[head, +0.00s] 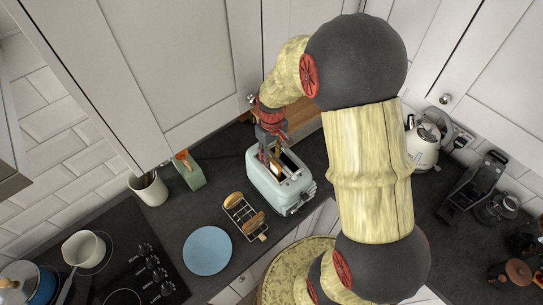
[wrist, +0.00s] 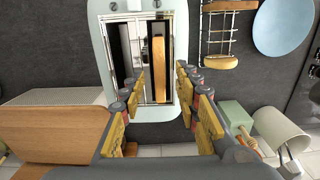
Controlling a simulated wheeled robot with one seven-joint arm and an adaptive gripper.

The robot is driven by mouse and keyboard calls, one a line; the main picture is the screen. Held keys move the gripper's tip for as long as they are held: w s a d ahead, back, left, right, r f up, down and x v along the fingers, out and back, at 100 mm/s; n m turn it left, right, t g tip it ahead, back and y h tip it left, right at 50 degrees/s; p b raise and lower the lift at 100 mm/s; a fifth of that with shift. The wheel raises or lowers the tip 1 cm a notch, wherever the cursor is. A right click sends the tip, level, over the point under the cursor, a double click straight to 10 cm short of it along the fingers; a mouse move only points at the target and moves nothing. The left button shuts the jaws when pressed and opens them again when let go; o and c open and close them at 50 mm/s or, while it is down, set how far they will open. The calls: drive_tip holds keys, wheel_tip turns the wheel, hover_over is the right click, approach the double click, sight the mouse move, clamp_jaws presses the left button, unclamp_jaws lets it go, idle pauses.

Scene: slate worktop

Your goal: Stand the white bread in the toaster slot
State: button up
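The pale blue toaster (head: 272,187) stands on the dark worktop below my gripper, and it fills the top middle of the wrist view (wrist: 97,50). A slice of bread (wrist: 158,65) with a golden-brown crust stands upright in its right-hand slot in the wrist view; its lower part is hidden. The left-hand slot (wrist: 124,50) looks empty. My gripper (wrist: 160,78) is open above the toaster, its fingers apart on either side of the bread with gaps on both sides. In the head view my gripper (head: 272,150) hides part of the toaster top.
A wire toast rack (head: 243,215) holding bread slices stands left of the toaster, beside a blue plate (head: 207,251). A green box (head: 189,170) and a utensil crock (head: 149,188) stand behind. A kettle (head: 424,145) stands right.

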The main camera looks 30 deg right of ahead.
wheel_tip(320, 180, up, 16)
drive_tip(key=p, duration=0.3)
drive_tip(key=shift+r, duration=0.2)
idle(0.3)
idle(0.9)
drive_tip(key=s+a+f+t+b, duration=0.2)
drive_tip(key=s+a+f+b, duration=0.1)
drive_tip(key=b, duration=0.5)
drive_tip(key=s+a+f+m+t+b, duration=0.1)
drive_tip(key=s+a+f+b, duration=0.2)
drive_tip(key=s+f+b, duration=0.2)
drive_tip(key=s+a+f+t+b, duration=0.2)
drive_tip(key=s+a+f+b, duration=0.1)
drive_tip(key=s+b, duration=0.6)
drive_tip(key=f+b, duration=0.1)
drive_tip(key=b, duration=0.3)
drive_tip(key=shift+s+a+f+m+t, duration=0.25)
drive_tip(key=shift+m+t, duration=0.05)
drive_tip(key=shift+m, duration=0.1)
